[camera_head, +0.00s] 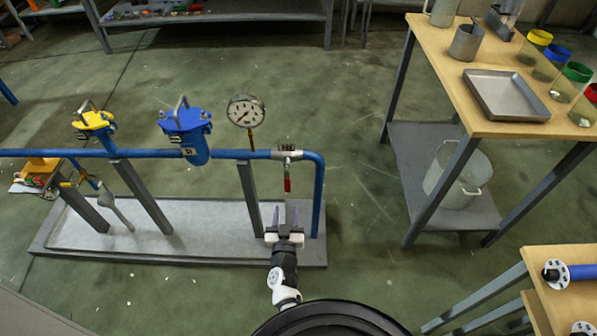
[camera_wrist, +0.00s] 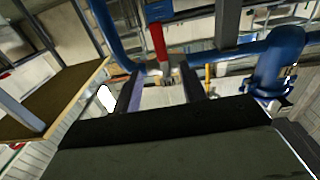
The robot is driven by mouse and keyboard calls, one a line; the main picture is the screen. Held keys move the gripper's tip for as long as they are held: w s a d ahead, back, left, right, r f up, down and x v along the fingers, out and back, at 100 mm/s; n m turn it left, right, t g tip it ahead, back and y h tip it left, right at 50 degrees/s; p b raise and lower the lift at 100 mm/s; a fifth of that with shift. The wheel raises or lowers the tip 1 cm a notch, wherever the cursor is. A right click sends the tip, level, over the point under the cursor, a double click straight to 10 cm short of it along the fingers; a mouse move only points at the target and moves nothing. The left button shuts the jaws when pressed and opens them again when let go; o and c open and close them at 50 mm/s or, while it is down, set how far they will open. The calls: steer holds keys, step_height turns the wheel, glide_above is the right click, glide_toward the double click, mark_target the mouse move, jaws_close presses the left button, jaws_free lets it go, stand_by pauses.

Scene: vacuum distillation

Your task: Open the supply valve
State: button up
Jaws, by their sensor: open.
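A valve (camera_head: 287,154) sits on the blue pipe (camera_head: 230,154) near its right bend, and its red handle (camera_head: 287,181) hangs straight down. My gripper (camera_head: 286,210) is open and empty, just below the handle's lower end in the head view. In the wrist view the red handle (camera_wrist: 158,42) shows ahead and between the two fingers of my gripper (camera_wrist: 163,80), pointing up in that picture. A grey fitting at the handle's end also shows there. I see no contact between fingers and handle.
A pressure gauge (camera_head: 246,110), a blue filter housing (camera_head: 185,131) and a yellow-topped fitting (camera_head: 93,122) stand along the pipe. Grey posts rise from a low grey base plate (camera_head: 190,215). A wooden table (camera_head: 440,45) stands at right; floor between is clear.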

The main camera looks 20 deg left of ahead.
mark_target(287, 185)
steer(key=b+x, duration=0.3)
steer(key=x, duration=0.9)
steer(key=shift+w+a+f, duration=0.1)
steer(key=shift+w+f, duration=0.1)
steer(key=shift+w+a+r, duration=0.15)
steer(key=shift+w, duration=0.45)
steer(key=shift+c, duration=0.3)
jaws_close()
